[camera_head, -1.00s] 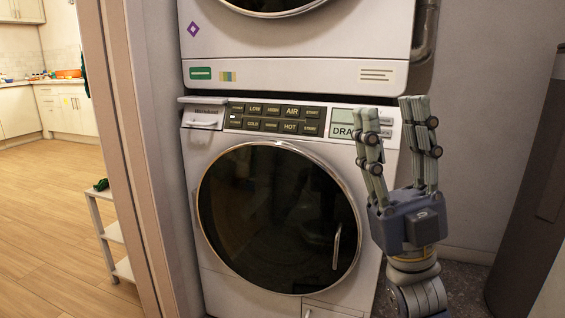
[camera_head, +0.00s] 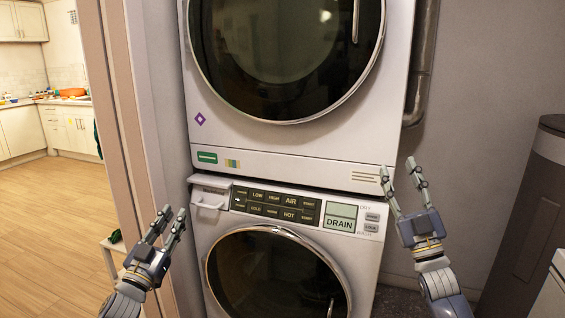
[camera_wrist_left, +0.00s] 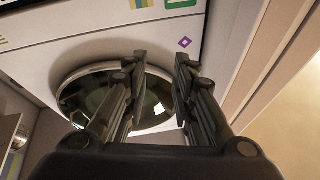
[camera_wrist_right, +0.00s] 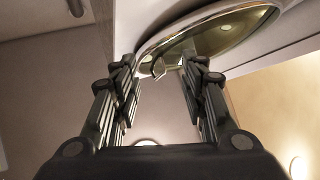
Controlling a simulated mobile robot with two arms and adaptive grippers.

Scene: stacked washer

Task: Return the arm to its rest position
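My left gripper (camera_head: 167,225) is at the lower left of the head view, in front of the door frame and left of the lower washer. Its fingers are apart with nothing between them, as the left wrist view (camera_wrist_left: 155,75) also shows. My right gripper (camera_head: 402,174) points up at the right, in front of the right edge of the machines. Its fingers are apart and empty, also in the right wrist view (camera_wrist_right: 160,80). The lower washer (camera_head: 205,232) has a closed round door and a panel whose display (camera_head: 341,217) reads DRAIN. The upper machine (camera_head: 300,150) has a round dark door.
A door frame (camera_head: 125,120) stands close on the left, with a kitchen and open wooden floor (camera_head: 50,210) beyond it. A white shelf (camera_head: 113,250) stands behind my left gripper. A grey pipe (camera_head: 422,70) and a tall dark bin (camera_head: 525,200) are on the right.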

